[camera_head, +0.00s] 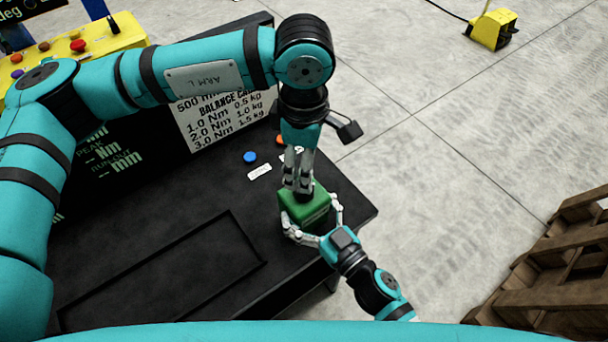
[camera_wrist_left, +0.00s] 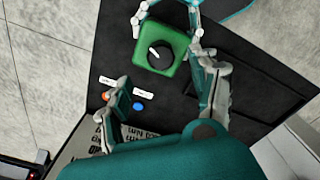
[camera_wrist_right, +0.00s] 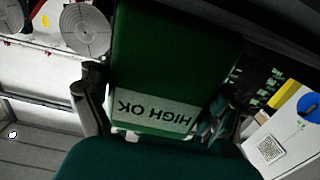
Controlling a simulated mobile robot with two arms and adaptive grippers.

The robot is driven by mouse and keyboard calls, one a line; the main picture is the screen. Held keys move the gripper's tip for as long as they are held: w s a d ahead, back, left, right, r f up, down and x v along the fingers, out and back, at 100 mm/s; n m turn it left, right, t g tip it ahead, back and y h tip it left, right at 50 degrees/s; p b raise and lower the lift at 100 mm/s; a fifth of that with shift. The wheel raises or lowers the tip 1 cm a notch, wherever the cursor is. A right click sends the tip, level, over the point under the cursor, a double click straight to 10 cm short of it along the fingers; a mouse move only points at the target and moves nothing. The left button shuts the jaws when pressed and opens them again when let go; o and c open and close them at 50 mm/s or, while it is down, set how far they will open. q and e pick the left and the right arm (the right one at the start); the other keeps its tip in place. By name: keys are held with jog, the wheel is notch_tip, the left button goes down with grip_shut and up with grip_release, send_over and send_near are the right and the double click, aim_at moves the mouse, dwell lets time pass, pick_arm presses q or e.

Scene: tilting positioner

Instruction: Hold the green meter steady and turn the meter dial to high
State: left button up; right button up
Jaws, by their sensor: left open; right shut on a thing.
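The green meter (camera_head: 305,207) is a block near the right end of the black bench. In the left wrist view, its top face bears a black round dial (camera_wrist_left: 160,55) with a white pointer aimed to the upper left. My right gripper (camera_head: 313,217) is shut on the meter, one finger on each side. The right wrist view shows the meter's green side (camera_wrist_right: 165,60) with a white "HIGH OK" label (camera_wrist_right: 155,110) upside down. My left gripper (camera_head: 299,184) is open, pointing down just above the meter; its fingers hide the dial in the head view. I cannot tell whether they touch it.
A blue button (camera_head: 250,158) and an orange button (camera_head: 280,139) with white labels stand behind the meter. A black panel with a white chart (camera_head: 225,115) rises at the back. The black bench (camera_head: 180,270) has clear room left of the meter. A wooden pallet (camera_head: 560,260) stands at the right.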

pick_arm(q)
notch_tip(320, 180, up, 5)
jog(key=shift+r, duration=0.1)
dwell(0.4)
pick_arm(e)
jog(key=o, duration=1.3)
jog(key=shift+c, duration=0.2)
jog(key=shift+s, duration=0.1)
